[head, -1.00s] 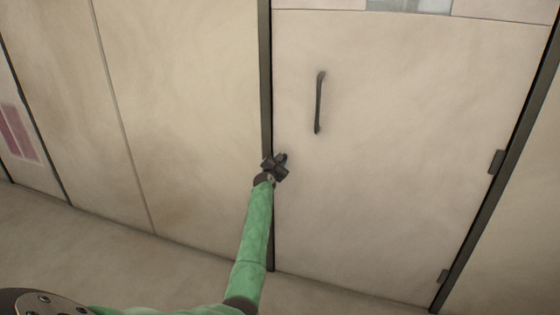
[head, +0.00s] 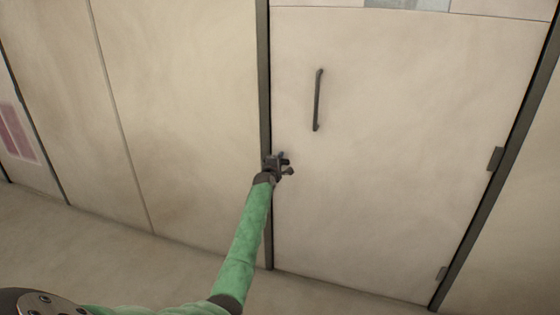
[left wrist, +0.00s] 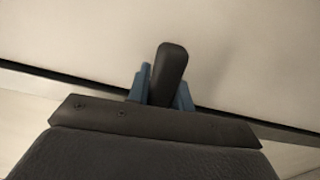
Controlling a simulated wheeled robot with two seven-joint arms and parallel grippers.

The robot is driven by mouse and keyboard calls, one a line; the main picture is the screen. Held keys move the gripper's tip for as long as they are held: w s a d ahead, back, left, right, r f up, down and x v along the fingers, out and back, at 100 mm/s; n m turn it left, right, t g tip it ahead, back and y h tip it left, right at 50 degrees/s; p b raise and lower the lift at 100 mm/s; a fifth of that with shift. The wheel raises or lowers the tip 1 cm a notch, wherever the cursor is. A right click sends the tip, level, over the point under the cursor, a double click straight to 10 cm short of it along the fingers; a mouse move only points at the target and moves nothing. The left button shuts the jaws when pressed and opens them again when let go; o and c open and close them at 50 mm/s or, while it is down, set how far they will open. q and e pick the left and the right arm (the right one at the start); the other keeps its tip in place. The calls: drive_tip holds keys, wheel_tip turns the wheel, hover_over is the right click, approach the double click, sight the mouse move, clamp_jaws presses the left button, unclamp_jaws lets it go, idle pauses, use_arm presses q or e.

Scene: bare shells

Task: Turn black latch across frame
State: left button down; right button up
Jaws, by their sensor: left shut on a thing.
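The black latch (left wrist: 173,72) shows in the left wrist view as a short rounded bar between two blue fingertips. My left gripper (left wrist: 160,88) is shut on it, one finger on each side. In the head view my left gripper (head: 281,166) is at the left edge of the beige door (head: 400,150), beside the dark frame post (head: 264,90). There the gripper largely hides the latch, so its exact angle to the frame is hard to tell. My right gripper is in neither view.
A long dark pull handle (head: 318,100) stands on the door above my gripper. Dark hinges (head: 495,159) sit along the door's right edge. A plain wall panel (head: 180,110) is at left, with bare floor (head: 110,265) below.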

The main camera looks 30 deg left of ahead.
use_arm(q)
drive_tip(key=shift+f+m, duration=0.15)
drive_tip(key=shift+m, duration=0.35)
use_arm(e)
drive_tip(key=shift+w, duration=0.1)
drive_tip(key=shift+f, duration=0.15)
use_arm(q)
drive_tip(key=c, duration=1.2)
unclamp_jaws()
drive_tip(key=shift+d, duration=0.1)
drive_tip(key=shift+c, duration=0.2)
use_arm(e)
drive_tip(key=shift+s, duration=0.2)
use_arm(q)
drive_tip(key=v, duration=0.7)
drive_tip(key=shift+s, duration=0.4)
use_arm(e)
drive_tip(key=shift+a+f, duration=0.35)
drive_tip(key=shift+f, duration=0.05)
use_arm(q)
drive_tip(key=shift+d, duration=0.1)
